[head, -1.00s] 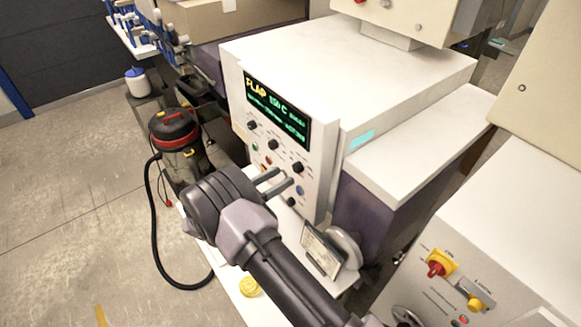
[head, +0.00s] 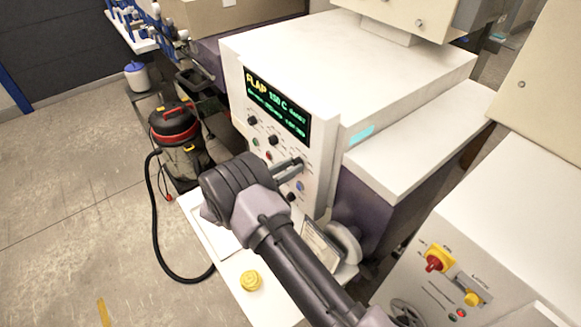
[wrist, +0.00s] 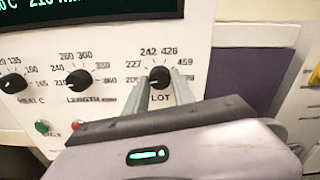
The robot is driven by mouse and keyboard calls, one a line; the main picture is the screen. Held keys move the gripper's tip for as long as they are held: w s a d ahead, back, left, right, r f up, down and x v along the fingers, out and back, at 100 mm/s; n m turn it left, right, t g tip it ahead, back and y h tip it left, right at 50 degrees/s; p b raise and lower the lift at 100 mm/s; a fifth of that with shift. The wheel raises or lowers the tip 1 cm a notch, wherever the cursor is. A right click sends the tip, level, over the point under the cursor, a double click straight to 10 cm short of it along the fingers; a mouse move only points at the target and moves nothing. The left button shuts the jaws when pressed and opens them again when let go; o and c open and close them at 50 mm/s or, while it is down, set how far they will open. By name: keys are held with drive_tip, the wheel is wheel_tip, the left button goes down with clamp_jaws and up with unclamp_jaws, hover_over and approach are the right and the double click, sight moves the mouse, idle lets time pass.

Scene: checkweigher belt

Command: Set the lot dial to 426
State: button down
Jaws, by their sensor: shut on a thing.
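The lot dial (wrist: 159,76) is a black knob above the word LOT in the wrist view, at the right of the panel's row of dials. Numbers 227, 242, 426 and 459 stand around it, with 426 above and slightly right. My gripper (wrist: 160,84) is shut on the lot dial, one finger on each side. A small pale mark shows on the knob's left, but I cannot tell its exact setting. In the head view my gripper (head: 298,163) reaches the white control panel (head: 238,105), and the fingers mostly hide the dial there.
The heat dial (wrist: 13,81) and length dial (wrist: 79,80) sit left of the lot dial. A green button (wrist: 42,127) and a red button (wrist: 78,126) are below. A dark display (head: 277,103) is above. A yellow round object (head: 251,281) lies on the white shelf below my arm.

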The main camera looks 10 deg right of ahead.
drive_tip(key=shift+b, duration=0.3)
drive_tip(key=shift+m+b, duration=11.9)
drive_tip(key=shift+b, duration=1.7)
drive_tip(key=c, duration=1.1)
unclamp_jaws()
drive_tip(key=shift+o, duration=0.2)
